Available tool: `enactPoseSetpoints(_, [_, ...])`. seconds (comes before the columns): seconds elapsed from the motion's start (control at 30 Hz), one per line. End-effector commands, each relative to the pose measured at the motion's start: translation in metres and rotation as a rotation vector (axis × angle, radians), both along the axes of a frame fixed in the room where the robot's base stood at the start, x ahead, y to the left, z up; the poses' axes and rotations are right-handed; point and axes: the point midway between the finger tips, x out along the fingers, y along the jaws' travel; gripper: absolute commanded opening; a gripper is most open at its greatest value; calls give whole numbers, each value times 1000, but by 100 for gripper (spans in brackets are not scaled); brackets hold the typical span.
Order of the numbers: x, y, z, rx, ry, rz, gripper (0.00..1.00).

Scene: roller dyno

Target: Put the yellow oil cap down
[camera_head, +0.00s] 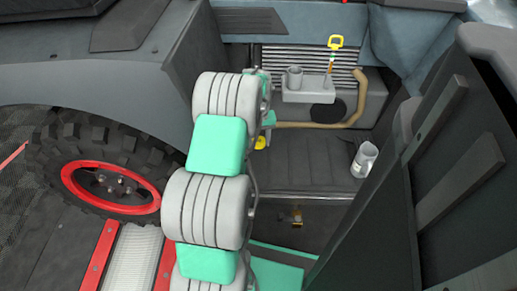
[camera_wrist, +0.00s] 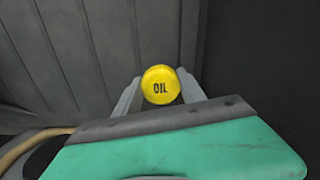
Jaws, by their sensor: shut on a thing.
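In the head view the cap (camera_head: 261,143) is a small yellow patch just below my gripper (camera_head: 268,122), mostly hidden by my arm. It appears over the dark ribbed mat (camera_head: 310,163) of the vehicle bay. The wrist view shows dark grey ribbed panel behind the cap; whether the cap touches any surface I cannot tell.
A white jug (camera_head: 364,160) stands on the mat's right side. A yellow-handled dipstick (camera_head: 335,50) stands upright in the grey engine block (camera_head: 310,93). A tan hose (camera_head: 357,100) curves along the block. A dark panel (camera_head: 440,150) bounds the right. The middle of the mat is clear.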

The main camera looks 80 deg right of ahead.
Motion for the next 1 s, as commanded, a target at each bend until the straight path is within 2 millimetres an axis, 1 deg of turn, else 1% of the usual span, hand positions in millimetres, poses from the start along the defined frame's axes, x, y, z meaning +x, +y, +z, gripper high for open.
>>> enactPoseSetpoints(0.07, [1, -6, -11, 1, 0, 0, 0])
enactPoseSetpoints(0.2, [1, -5, -35, 1, 0, 0, 0])
enactPoseSetpoints(0.23, [1, -5, -37, 0, 0, 0, 0])
enactPoseSetpoints(0.47, [1, -5, -36, 0, 0, 0, 0])
enactPoseSetpoints(0.93, [1, -5, -49, 0, 0, 0, 0])
enactPoseSetpoints(0.97, [1, -4, -49, 0, 0, 0, 48])
enactPoseSetpoints(1.0, [1, -4, -49, 0, 0, 0, 51])
